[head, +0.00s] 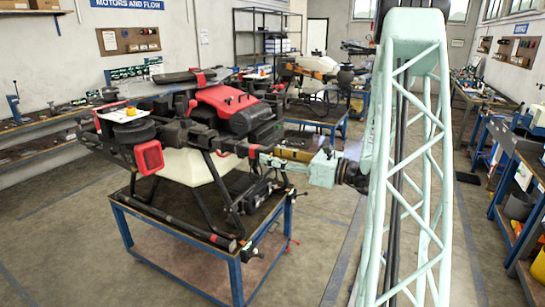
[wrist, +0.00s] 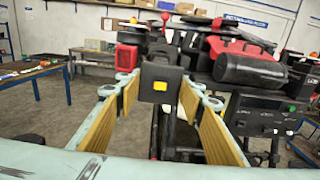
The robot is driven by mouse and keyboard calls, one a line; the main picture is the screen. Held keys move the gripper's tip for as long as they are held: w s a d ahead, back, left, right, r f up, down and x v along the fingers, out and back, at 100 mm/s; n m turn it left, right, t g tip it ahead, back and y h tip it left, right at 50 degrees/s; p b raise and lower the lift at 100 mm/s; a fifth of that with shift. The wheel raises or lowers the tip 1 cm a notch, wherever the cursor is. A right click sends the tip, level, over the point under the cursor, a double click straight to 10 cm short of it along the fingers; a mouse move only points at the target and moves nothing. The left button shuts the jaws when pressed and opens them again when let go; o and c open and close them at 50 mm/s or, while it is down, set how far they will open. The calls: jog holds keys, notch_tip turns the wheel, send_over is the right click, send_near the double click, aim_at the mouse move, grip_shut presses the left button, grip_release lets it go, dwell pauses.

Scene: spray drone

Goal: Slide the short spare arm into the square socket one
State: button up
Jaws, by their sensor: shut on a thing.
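My gripper (head: 275,158) is at the right side of the drone in the head view, pointing left towards it. In the wrist view my gripper (wrist: 160,92) has its two yellow-padded fingers on either side of a dark, square-ended piece with a yellow square on its face, which I take to be the short spare arm (wrist: 150,74). My gripper is shut on it. The piece's far end is hidden behind its near face. The drone (head: 225,105), black and red with a pale tank, lies just beyond. I cannot make out square socket one.
The drone stands on a blue-framed table (head: 235,272). A second drone (head: 318,70) stands on another table behind. Workbenches line both walls. The floor (head: 310,235) between the drone's table and my arm is clear.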

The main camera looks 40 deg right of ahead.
aim_at(258, 152)
jog(key=shift+x, duration=3.05)
dwell(1.6)
jog(key=o, duration=1.1)
jog(key=shift+o, duration=0.2)
jog(key=v, duration=1.2)
dwell(0.8)
